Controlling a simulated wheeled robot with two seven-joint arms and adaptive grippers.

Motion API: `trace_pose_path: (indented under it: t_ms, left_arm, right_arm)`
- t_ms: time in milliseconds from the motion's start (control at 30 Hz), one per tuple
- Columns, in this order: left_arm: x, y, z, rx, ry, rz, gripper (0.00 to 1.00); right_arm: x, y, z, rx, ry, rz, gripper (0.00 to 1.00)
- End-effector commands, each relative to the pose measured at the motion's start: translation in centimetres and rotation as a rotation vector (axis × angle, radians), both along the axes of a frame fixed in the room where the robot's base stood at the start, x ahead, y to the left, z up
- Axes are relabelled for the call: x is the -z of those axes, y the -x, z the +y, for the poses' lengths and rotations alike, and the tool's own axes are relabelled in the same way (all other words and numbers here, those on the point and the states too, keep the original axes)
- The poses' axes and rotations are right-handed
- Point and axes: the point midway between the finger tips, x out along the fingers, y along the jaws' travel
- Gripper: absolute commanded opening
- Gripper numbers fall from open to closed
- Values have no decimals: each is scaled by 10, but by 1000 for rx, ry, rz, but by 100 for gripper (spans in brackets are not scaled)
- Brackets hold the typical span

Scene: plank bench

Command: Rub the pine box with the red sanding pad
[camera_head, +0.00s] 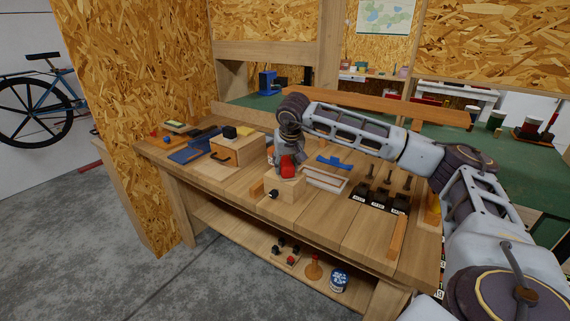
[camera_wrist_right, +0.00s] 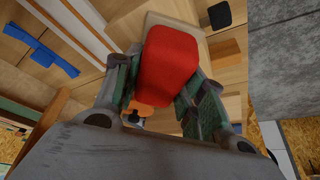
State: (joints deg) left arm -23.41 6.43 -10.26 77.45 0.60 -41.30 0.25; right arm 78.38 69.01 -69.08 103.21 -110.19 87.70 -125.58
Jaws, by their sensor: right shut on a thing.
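The red sanding pad (camera_head: 288,166) is between the fingers of my right gripper (camera_head: 287,158), which is shut on it. In the right wrist view the red pad (camera_wrist_right: 168,65) sits between the two green-grey fingers (camera_wrist_right: 158,92). Directly below it in the head view is a small pale pine box (camera_head: 288,188) with a black knob on its front. The pad is at the box's top; I cannot tell whether they touch. The pale box top (camera_wrist_right: 185,18) shows past the pad in the wrist view. My left gripper is not in view.
A larger wooden box (camera_head: 238,153) with a dark handle stands to the left, dark blocks on top. A white-rimmed tray (camera_head: 325,180), a blue piece (camera_head: 334,162) and black holders (camera_head: 378,195) lie to the right. The front plank (camera_head: 325,222) is bare.

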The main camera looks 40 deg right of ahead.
Motion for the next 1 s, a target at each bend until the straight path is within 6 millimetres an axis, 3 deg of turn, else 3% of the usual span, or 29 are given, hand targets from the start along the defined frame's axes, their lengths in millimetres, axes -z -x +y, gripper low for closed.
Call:
trace_pose_path:
  t_ms: [600,1000]
  left_arm:
    - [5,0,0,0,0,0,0]
    - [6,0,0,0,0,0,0]
  right_arm:
    - [4,30,-13,2,0,3,22]
    - [6,33,-13,1,1,8,22]
